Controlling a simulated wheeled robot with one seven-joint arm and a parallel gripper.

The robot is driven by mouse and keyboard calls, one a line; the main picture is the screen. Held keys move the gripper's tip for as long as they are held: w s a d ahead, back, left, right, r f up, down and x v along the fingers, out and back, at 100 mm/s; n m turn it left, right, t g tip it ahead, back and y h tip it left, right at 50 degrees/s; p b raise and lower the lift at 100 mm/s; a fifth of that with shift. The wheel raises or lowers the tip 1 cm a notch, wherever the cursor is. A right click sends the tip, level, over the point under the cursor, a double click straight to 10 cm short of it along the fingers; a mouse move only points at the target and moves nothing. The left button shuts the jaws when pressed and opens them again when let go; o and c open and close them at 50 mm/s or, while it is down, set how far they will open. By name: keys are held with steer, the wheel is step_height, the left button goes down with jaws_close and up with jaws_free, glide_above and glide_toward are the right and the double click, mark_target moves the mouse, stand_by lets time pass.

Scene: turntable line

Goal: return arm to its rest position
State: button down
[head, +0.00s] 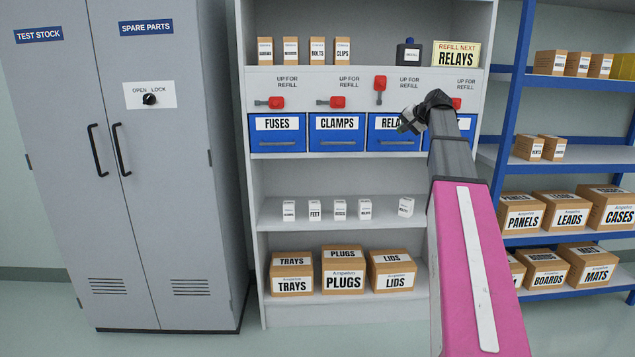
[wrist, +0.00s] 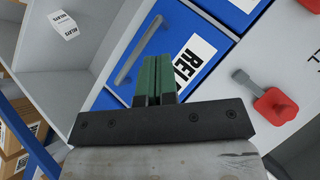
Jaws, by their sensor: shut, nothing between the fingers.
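My arm reaches from the lower right of the head view up to the shelf unit. My gripper (head: 408,124) is in front of the blue RELAYS bin (head: 392,141). In the wrist view my gripper (wrist: 155,62) shows its green fingers pressed together, with nothing between them. The RELAYS bin (wrist: 225,30) fills the area behind the fingers there; its label is partly covered. Whether the fingers touch the bin front cannot be told. The red lever (head: 380,83) above the RELAYS bin is up.
The FUSES bin (head: 277,140) and CLAMPS bin (head: 337,141) are to the left, with red levers lying sideways. Small white boxes stand on the shelf below; one (head: 406,206) is tilted. A grey cabinet (head: 170,200) is at left, a blue rack (head: 500,130) at right.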

steer(key=s+a+f+n+g+h, duration=0.1)
steer(key=s+a+f, duration=0.25)
steer(key=f, duration=0.75)
steer(key=s+a+f+g+h, duration=0.15)
steer(key=s+f, duration=0.25)
steer(key=f, duration=0.7)
steer(key=s+a+f+n+g, duration=0.1)
steer(key=s+a+f+g, duration=0.2)
steer(key=f, duration=0.8)
steer(key=s+a+f+n+g+h, duration=0.1)
steer(key=s+a+f, duration=0.1)
steer(key=s+f, duration=0.8)
steer(key=s+a+f+n+g+h, duration=0.2)
steer(key=s+f, duration=0.8)
steer(key=s, duration=0.3)
steer(key=shift+a+f, duration=0.2)
steer(key=shift+f, duration=0.15)
